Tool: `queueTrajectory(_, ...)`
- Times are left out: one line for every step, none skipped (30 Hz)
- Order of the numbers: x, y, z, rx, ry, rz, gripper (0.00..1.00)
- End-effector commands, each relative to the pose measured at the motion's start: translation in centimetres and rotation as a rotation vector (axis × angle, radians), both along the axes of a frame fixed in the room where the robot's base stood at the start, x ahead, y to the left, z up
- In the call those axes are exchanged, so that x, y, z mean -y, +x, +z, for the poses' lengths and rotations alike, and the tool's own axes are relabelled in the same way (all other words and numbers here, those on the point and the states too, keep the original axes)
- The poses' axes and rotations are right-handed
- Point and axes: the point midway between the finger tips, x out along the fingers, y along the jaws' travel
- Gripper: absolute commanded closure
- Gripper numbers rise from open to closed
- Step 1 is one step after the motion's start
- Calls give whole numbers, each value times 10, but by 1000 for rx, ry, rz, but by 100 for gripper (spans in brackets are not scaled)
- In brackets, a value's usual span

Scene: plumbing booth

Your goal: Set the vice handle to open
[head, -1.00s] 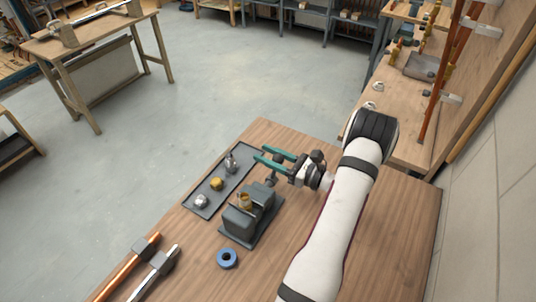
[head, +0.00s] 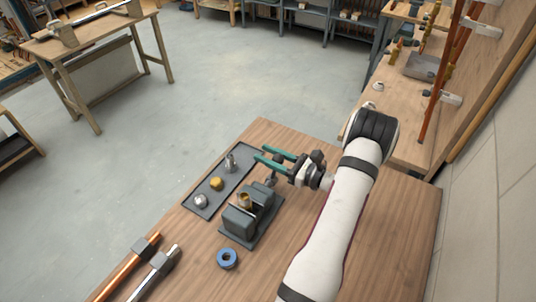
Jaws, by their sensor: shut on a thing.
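The grey vice (head: 251,213) stands on the wooden bench with a brass fitting (head: 244,201) upright between its jaws. Its screw end and handle (head: 271,182) are on the far side, just below my gripper in the picture; the handle is small and partly hidden. My gripper (head: 264,155) reaches in from the right with its two teal fingers pointing left, a small gap showing between them. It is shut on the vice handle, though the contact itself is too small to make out.
A dark tray (head: 190,207) left of the vice holds a few small metal and brass fittings. A blue ring (head: 227,258) lies in front of the vice. A copper pipe (head: 127,267) and a steel pipe (head: 152,275) lie at the lower left. The bench's right side is clear.

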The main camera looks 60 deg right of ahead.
Motion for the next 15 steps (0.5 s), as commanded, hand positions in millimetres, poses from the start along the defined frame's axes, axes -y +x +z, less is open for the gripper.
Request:
queueTrajectory(0,0,0,0,0,1,100)
queueTrajectory(0,0,0,0,0,1,100)
queueTrajectory(0,0,0,0,0,1,100)
queueTrajectory(0,0,0,0,0,1,100)
queueTrajectory(0,0,0,0,0,1,100)
queueTrajectory(0,0,0,0,0,1,100)
queueTrajectory(0,0,0,0,0,1,100)
queueTrajectory(0,0,0,-1,0,1,100)
queueTrajectory(0,0,0,-2,0,1,100)
queueTrajectory(0,0,0,-5,-1,1,100)
queueTrajectory(0,1,0,-8,-1,1,100)
queueTrajectory(0,1,0,-15,-1,1,100)
queueTrajectory(0,2,0,-21,-1,0,100)
queueTrajectory(0,3,0,-30,-1,0,100)
queueTrajectory(0,4,0,-44,-2,1,100)
